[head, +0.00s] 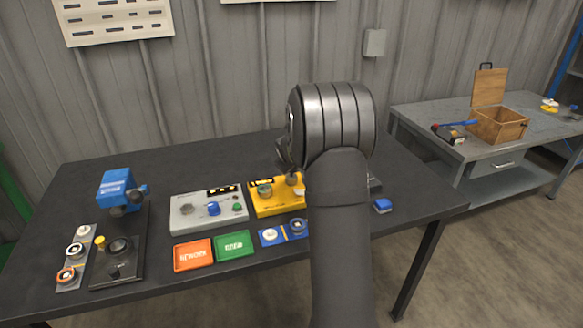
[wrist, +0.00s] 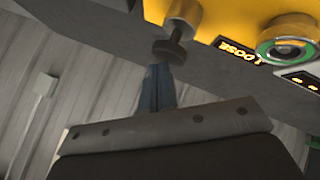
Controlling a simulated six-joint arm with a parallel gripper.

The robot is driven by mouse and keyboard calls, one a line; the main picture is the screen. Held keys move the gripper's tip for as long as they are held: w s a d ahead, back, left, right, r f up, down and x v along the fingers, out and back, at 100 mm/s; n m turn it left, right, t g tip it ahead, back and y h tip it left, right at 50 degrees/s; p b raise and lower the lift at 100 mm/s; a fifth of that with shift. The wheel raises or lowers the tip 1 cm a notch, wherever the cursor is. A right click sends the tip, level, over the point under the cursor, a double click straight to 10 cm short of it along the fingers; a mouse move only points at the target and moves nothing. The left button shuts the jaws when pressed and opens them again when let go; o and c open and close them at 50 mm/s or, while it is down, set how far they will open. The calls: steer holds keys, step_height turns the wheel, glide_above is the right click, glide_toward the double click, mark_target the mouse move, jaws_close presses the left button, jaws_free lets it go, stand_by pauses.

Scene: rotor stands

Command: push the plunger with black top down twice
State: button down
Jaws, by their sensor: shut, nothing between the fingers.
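The yellow box (head: 262,208) sits near the middle of the table, and its top also fills the upper right of the wrist view (wrist: 225,18). A plunger with a black disc top (wrist: 170,50) stands out from it on a tan collar. In the head view the plunger (head: 292,179) is small, close beside my arm. My gripper (wrist: 160,72) is shut and empty, its fingertips right at the black top in the wrist view. I cannot tell whether they touch it. In the head view my gripper is mostly hidden by my own arm.
A green-ringed knob (wrist: 288,42) sits beside the plunger on the yellow box. A grey box (head: 205,224) stands to its left. Orange (head: 193,265) and green (head: 235,257) trays and a blue panel (head: 270,243) lie in front. The table's back is clear.

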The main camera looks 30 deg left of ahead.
steer(key=shift+r, duration=0.7)
steer(key=shift+r, duration=2.5)
stand_by(0.5)
step_height(320, 180, up, 4)
steer(key=shift+f, duration=0.1)
steer(key=shift+f, duration=4.45)
